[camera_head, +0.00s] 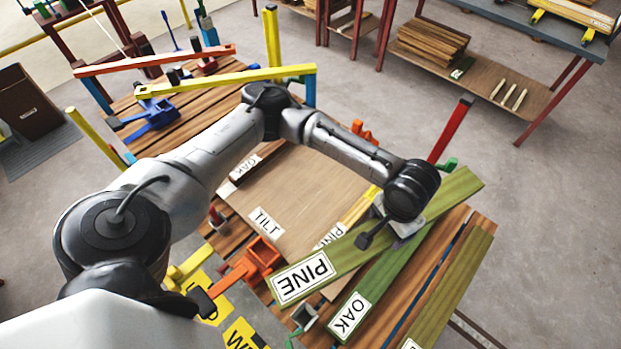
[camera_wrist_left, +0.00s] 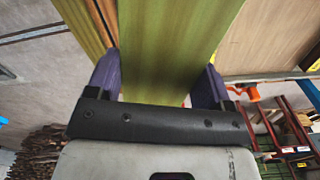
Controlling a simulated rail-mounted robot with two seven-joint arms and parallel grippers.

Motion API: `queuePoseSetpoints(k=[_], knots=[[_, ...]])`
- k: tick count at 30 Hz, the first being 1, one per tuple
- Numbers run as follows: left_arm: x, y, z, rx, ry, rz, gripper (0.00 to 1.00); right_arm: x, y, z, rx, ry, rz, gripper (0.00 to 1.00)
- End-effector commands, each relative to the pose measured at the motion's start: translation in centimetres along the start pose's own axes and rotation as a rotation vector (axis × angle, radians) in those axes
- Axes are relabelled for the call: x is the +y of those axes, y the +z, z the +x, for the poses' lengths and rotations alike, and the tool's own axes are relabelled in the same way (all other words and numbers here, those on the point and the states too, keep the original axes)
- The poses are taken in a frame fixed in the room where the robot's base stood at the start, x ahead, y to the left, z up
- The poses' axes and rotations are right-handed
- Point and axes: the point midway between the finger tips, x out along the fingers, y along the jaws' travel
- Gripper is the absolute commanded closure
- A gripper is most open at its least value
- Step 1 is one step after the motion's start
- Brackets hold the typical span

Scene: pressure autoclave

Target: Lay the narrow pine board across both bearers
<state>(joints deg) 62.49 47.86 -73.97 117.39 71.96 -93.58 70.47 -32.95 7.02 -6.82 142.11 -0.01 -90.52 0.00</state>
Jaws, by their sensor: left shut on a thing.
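The narrow olive-green pine board (camera_head: 400,221) carries a PINE label and runs diagonally, raised at an angle over the right side of the bench in the head view. My left gripper (camera_head: 400,229) is shut on it near its middle, mostly hidden under the wrist. In the left wrist view, purple fingers of the left gripper (camera_wrist_left: 155,78) stand on both sides of the board (camera_wrist_left: 172,40). I cannot make out the two bearers for certain; a yellow strip (camera_head: 360,206) shows beside a PINE marking behind the board. My right gripper is not in view.
A green OAK board (camera_head: 388,270) and an olive board (camera_head: 452,290) lie at the right of the bench. A pale panel (camera_head: 300,200) with a TILT label lies left. Orange clamps (camera_head: 262,258) and a red post (camera_head: 452,130) stand around. A shelf (camera_head: 480,82) stands behind.

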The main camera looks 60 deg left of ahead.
Motion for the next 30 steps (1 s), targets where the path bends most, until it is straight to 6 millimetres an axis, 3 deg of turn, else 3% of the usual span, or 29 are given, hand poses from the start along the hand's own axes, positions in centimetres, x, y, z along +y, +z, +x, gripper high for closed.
queuePoseSetpoints(k=[1, 3, 8, 12, 16, 22, 25, 30], knots=[[-0.3, 0.7, 1.9, -0.006, 0.007, -0.029, 0.67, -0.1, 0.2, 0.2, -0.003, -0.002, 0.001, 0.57], [-0.9, 1.1, 3.6, -0.003, 0.013, -0.078, 0.67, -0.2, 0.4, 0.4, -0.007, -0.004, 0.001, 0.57], [-3.3, 1.0, 6.8, 0.008, 0.018, -0.24, 0.67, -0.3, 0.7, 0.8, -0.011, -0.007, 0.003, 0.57], [-7.3, -0.6, 8.9, 0.017, 0.008, -0.478, 0.67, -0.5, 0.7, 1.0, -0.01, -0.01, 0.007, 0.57], [-12.3, -2.8, 9.7, 0.021, -0.005, -0.766, 0.67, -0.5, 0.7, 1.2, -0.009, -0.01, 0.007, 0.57], [-19.7, -5.5, 9.3, 0.018, -0.007, -1.26, 0.67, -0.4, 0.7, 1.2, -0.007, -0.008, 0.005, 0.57], [-21.7, -6.2, 9.0, 0.013, -0.004, -1.454, 0.67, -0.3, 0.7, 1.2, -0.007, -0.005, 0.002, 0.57], [-23.4, -6.7, 8.8, 0.01, -0.001, -1.691, 0.67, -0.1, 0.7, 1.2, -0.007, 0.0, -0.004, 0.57]])
